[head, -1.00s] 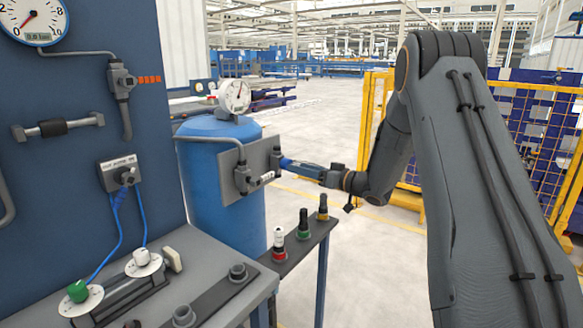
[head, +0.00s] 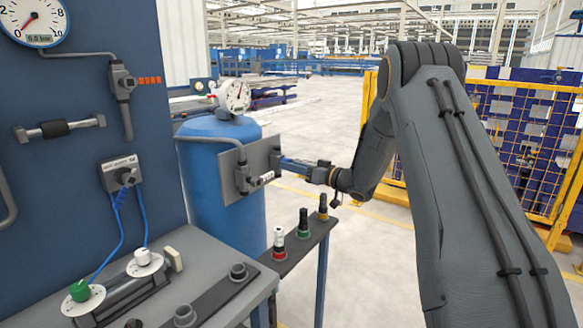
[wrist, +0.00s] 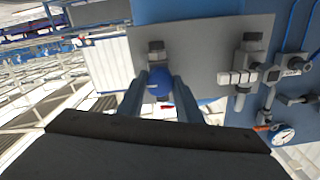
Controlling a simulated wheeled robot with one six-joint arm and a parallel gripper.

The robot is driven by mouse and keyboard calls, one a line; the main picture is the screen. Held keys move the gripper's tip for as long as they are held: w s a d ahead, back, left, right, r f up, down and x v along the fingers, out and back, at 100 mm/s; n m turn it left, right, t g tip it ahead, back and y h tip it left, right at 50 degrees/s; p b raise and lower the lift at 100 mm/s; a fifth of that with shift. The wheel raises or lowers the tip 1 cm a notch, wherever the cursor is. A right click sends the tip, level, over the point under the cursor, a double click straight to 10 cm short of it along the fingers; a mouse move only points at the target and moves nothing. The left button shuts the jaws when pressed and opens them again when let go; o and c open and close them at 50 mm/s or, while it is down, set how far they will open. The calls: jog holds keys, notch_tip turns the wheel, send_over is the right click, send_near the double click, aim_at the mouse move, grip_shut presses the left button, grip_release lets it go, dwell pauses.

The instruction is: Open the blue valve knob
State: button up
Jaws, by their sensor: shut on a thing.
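The blue valve knob (wrist: 159,84) shows in the wrist view, on the lower fitting of a grey plate (wrist: 200,50). My gripper (wrist: 160,88) has one finger on each side of the knob and is shut on it. In the head view my gripper (head: 284,163) reaches from the right to the grey plate (head: 232,182), at the front of the blue tank (head: 213,160). The knob is hidden there behind the fingers. A pipe with a pale block fitting (head: 256,181) sits beside the gripper on the plate.
A round gauge (head: 234,97) stands on top of the tank. A narrow bench (head: 320,232) with red, green and yellow-banded pegs stands below the arm. A grey worktop (head: 190,265) with green and white knobs is at front left. A yellow fence (head: 535,150) stands at right.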

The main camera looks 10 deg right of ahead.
jog(key=shift+n, duration=0.3)
jog(key=shift+n+b, duration=5.55)
jog(key=shift+n, duration=3.05)
jog(key=o, duration=1)
jog(key=shift+o, duration=0.2)
jog(key=shift+d, duration=0.1)
jog(key=v, duration=0.7)
jog(key=shift+s+d, duration=0.25)
jog(key=shift+s, duration=0.05)
